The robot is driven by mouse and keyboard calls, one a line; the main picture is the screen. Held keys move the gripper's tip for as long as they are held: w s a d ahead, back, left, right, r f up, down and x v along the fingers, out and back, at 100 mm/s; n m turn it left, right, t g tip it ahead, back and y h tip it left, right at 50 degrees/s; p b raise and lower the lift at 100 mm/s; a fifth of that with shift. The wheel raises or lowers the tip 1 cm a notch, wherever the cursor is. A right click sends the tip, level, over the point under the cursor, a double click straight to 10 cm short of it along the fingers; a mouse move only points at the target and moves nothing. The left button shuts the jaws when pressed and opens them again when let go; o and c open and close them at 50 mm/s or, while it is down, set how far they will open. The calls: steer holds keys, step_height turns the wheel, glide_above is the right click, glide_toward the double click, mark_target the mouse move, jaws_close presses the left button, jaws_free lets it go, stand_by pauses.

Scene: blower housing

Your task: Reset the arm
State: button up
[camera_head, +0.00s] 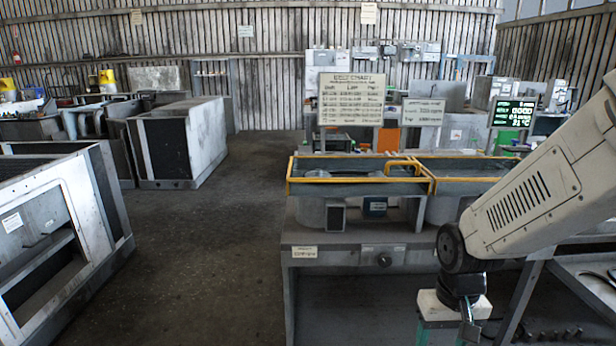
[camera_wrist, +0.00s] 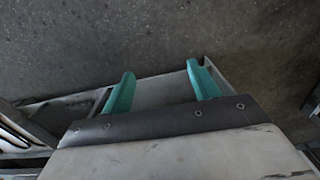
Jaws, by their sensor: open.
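My gripper (camera_wrist: 163,76) shows in the wrist view with its two teal fingers wide apart and nothing between them. Grey, speckled floor shows beyond the fingertips. In the head view my pale arm comes in from the right edge and bends down at a dark joint. The gripper's white body (camera_head: 452,304) hangs low at the right, in front of the grey workbench (camera_head: 345,239). Its fingertips cannot be made out in the head view.
Two yellow-rimmed trays (camera_head: 336,181) stand on the bench, with a sign board (camera_head: 350,100) behind. A dark rack (camera_head: 585,275) stands close right of my gripper. Grey cabinets (camera_head: 50,225) are at left. The floor (camera_head: 215,235) between cabinets and bench is clear.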

steer(key=s+d+r+t, duration=0.1)
steer(key=s+r, duration=1.3)
steer(key=r, duration=0.3)
steer(key=shift+s+d+r+t, duration=0.15)
steer(key=shift+s+d+t, duration=0.15)
steer(key=shift+s+d, duration=0.1)
